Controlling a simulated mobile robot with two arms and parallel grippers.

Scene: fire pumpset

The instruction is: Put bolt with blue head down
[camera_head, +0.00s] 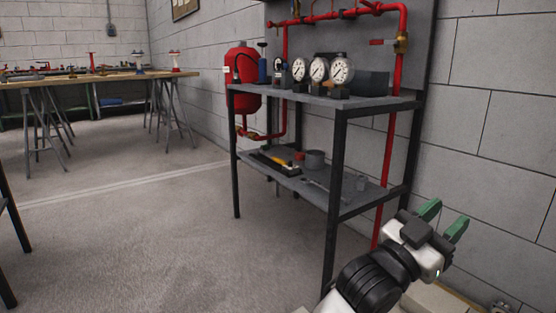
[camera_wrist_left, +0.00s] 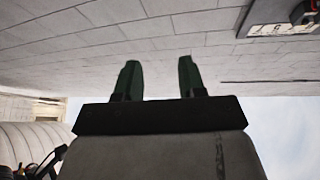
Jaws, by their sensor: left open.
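My left gripper (camera_head: 449,214) is at the lower right of the head view, to the right of the shelf unit. Its two green fingers are apart with nothing between them. In the left wrist view the open fingers (camera_wrist_left: 158,78) point toward a block wall, and the gap is empty. I cannot make out a bolt with a blue head in either view. A small blue upright object (camera_head: 262,70) stands at the left end of the top shelf, too small to identify surely. My right gripper is not in view.
A metal shelf unit (camera_head: 330,101) holds several gauges (camera_head: 318,69) on top and tools on its lower shelf (camera_head: 300,183). Red pipes (camera_head: 390,140) and a red tank (camera_head: 243,66) are behind it. A wooden workbench (camera_head: 110,77) stands far left. Open floor (camera_head: 130,240) lies left.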

